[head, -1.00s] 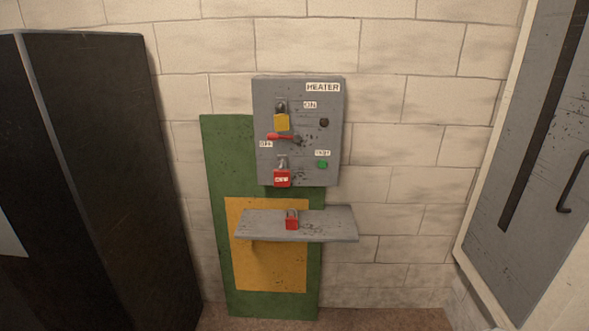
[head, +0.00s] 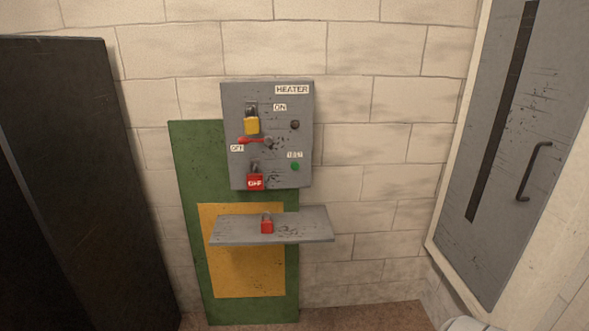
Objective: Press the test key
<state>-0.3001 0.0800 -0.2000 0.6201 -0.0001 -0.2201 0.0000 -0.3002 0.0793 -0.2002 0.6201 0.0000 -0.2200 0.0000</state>
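The grey heater panel (head: 285,174) is on the block wall, labelled HEATER. The green test key (head: 295,167) is at its lower right, under a small TEST label (head: 295,155). A dark round button or lamp (head: 295,125) is above it. A red lever (head: 252,140) points left toward the OFF label (head: 237,148). A yellow padlock (head: 252,125) hangs near the ON label (head: 280,107). A red padlock or tag marked OFF (head: 255,182) hangs at the lower left. No gripper shows in the head view.
A grey shelf (head: 300,228) with a red padlock (head: 267,225) juts out below the panel, before a green and yellow board (head: 190,170). A dark cabinet (head: 75,170) stands left, a grey door with a handle (head: 533,170) right. A pale rounded object (head: 465,325) shows at the bottom right.

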